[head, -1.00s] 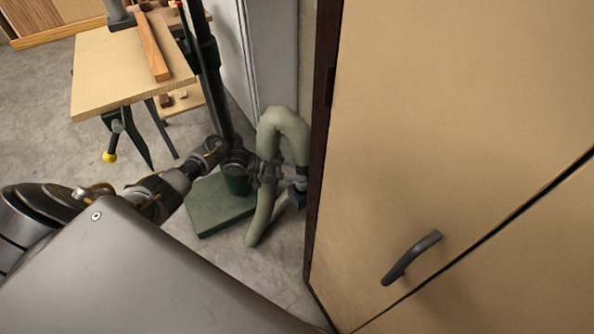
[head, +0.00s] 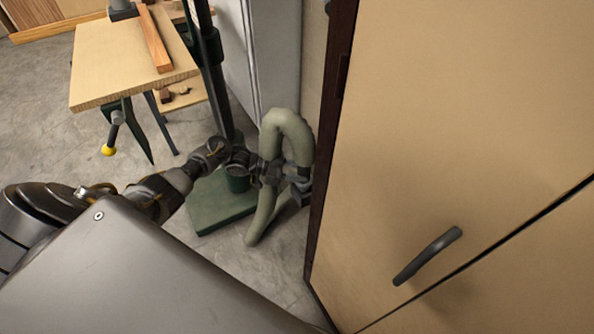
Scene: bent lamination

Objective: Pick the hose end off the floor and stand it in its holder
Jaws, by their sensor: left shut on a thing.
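The hose (head: 286,122) is pale green-grey and bends in an upside-down U between the drill-stand base and the brown cabinet edge. Its left leg reaches down to a lower end near the floor (head: 254,234). My left gripper (head: 298,184) is at the hose's right leg, beside the cabinet edge, and is shut on the hose. The fingers are small and dark, so the exact grip is hard to make out. I cannot make out the holder. My right gripper is not in view.
A tan cabinet with a dark handle (head: 428,256) fills the right side, close to my left gripper. A green machine base (head: 218,208) with a dark column stands beside my left arm. A wooden-topped workbench (head: 120,75) stands at the upper left. Grey floor shows between them.

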